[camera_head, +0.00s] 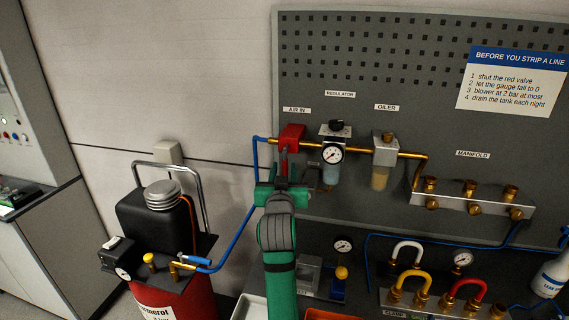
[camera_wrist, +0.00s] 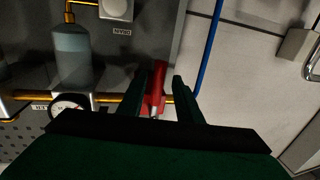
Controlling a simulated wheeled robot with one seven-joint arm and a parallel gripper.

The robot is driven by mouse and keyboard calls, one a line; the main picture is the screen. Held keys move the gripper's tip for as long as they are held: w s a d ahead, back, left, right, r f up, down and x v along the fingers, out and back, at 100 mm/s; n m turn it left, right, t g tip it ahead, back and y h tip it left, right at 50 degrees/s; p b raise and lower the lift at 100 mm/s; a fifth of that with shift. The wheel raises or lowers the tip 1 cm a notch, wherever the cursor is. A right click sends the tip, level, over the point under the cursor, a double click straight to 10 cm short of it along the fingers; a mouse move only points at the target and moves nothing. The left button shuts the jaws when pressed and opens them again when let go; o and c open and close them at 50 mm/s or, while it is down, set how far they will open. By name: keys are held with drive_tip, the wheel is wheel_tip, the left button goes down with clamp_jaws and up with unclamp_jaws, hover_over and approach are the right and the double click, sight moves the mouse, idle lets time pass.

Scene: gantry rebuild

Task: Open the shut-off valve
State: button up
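The red shut-off valve (camera_head: 292,136) is on the brass pipe under the AIR IN label, left of the regulator. In the wrist view its red part (camera_wrist: 157,80) shows between my two green fingers, with a small gap on each side. My gripper (camera_head: 283,178) is open just in front of and below the valve; its fingers (camera_wrist: 159,95) also show in the wrist view. A narrow red part hangs down from the valve between the fingers in the head view. My arm hides part of the board below it, and whether the fingers touch the valve is unclear.
Right of the valve are the regulator gauge (camera_head: 332,154), the oiler (camera_head: 385,150) and the brass-fitted manifold (camera_head: 470,201). A blue hose (camera_head: 232,240) runs down the left side to the red compressor tank (camera_head: 172,300). Coloured hose loops (camera_head: 407,251) stand at the lower right.

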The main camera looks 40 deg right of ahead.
sight(284, 165)
drive_tip(key=x, duration=0.2)
drive_tip(key=shift+w, duration=0.3)
drive_tip(key=shift+w+d, duration=0.25)
drive_tip(key=shift+d, duration=0.15)
drive_tip(key=shift+w+d, duration=0.15)
drive_tip(key=shift+d, duration=0.45)
drive_tip(key=shift+a, duration=0.1)
clamp_jaws()
drive_tip(key=shift+w, duration=0.1)
